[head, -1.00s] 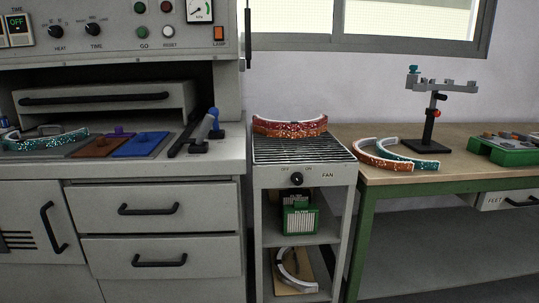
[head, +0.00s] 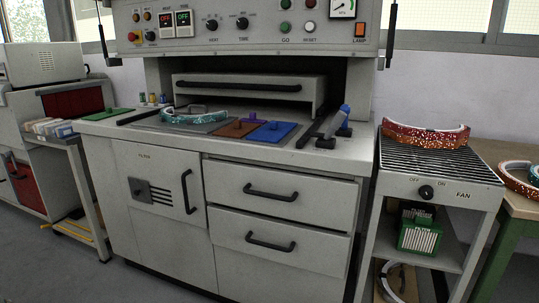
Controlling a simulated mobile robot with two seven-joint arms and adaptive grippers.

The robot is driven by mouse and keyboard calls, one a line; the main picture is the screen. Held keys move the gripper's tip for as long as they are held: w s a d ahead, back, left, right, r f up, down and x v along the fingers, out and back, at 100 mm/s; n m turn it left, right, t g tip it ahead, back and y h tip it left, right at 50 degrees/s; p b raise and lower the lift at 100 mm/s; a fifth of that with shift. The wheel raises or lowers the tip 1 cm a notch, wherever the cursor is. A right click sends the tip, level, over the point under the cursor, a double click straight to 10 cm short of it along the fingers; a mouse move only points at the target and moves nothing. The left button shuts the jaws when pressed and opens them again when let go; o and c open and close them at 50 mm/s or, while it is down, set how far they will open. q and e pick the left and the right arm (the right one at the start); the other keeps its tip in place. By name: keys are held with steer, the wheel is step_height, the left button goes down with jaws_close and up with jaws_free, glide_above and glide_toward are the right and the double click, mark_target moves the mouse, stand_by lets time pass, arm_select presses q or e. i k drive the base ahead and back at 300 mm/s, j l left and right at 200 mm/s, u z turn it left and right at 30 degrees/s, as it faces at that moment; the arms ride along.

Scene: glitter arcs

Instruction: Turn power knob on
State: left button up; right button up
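The machine's control panel (head: 262,30) runs across the top of the head view. At its left end is a small black knob (head: 150,36) beside a red button on yellow (head: 134,37); its label is too small to read. Farther right are the HEAT knob (head: 212,25) and the TIME knob (head: 242,23). A separate FAN knob (head: 426,192), marked OFF and ON, sits on the slatted cart at the right. Neither of my grippers is in view.
A worktop (head: 105,127) below the panel holds a teal glitter arc (head: 193,117) and coloured plates. The slatted cart (head: 440,170) with a red arc (head: 425,136) stands at the right. A side table (head: 62,139) stands left. Grey floor is clear in front.

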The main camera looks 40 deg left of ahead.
mark_target(150, 35)
steer(key=u, duration=1.8)
steer(key=i+j+z, duration=0.15)
steer(key=i, duration=0.25)
steer(key=i+j+z, duration=0.1)
steer(key=i, duration=0.35)
steer(key=j, duration=0.1)
